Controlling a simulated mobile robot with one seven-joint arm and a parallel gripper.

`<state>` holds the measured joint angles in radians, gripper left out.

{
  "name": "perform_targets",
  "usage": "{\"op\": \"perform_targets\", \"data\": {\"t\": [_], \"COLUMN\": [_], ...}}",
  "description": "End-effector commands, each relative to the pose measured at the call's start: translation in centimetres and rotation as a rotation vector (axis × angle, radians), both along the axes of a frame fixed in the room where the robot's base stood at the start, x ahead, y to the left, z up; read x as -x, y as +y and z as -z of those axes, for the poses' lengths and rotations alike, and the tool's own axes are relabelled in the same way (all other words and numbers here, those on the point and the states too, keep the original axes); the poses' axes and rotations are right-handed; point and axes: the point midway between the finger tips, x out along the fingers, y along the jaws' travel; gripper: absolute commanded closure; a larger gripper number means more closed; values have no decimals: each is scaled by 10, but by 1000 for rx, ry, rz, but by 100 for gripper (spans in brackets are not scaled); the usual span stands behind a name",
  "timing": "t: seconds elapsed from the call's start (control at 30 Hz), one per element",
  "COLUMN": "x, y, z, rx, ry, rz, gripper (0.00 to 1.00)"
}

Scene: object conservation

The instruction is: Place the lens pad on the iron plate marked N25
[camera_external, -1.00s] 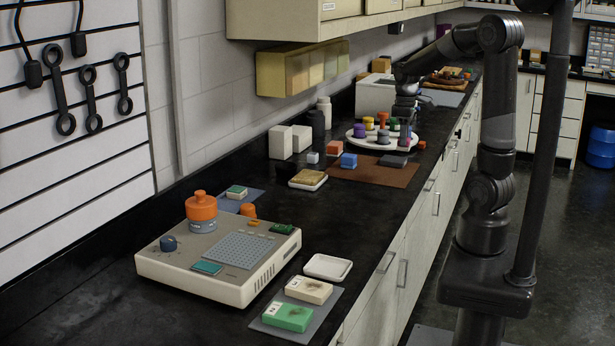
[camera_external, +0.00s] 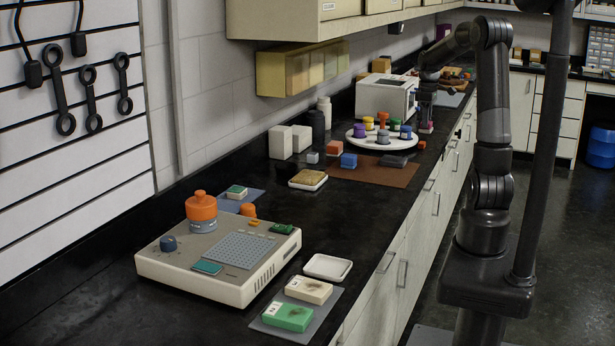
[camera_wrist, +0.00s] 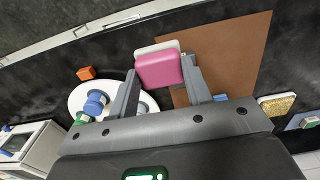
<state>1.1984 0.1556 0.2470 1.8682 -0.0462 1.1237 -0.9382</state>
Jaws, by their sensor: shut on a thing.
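My gripper (camera_external: 427,118) is shut on a pink pad with a pale layer (camera_wrist: 160,68), held between both fingers in the wrist view. It shows small and pink under my gripper in the external view (camera_external: 426,128). I take it for the lens pad, though no label is readable. My gripper is above the counter, beyond the brown mat (camera_external: 362,174) and right of the round white tray (camera_external: 357,140). A dark flat piece (camera_external: 394,160) lies at the mat's far right. I see no readable N25 mark, so I cannot tell which thing is the iron plate.
Several coloured knobbed pieces (camera_external: 383,137) stand on the round tray. A white box-like appliance (camera_external: 384,97) stands behind it. Orange (camera_external: 334,148) and blue (camera_external: 349,160) blocks are near the mat. A tan sponge (camera_external: 308,178) lies nearer. The counter between sponge and beige device (camera_external: 215,262) is mostly clear.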

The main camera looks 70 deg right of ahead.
Motion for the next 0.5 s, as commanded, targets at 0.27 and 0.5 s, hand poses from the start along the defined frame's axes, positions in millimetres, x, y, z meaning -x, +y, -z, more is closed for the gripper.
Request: {"op": "perform_targets", "data": {"t": [0.27, 0.5], "x": [-13, -65], "y": [-3, 15], "z": [10, 44], "rx": [-4, -6], "ry": [-2, -3], "rz": [1, -1], "gripper": [77, 77]}}
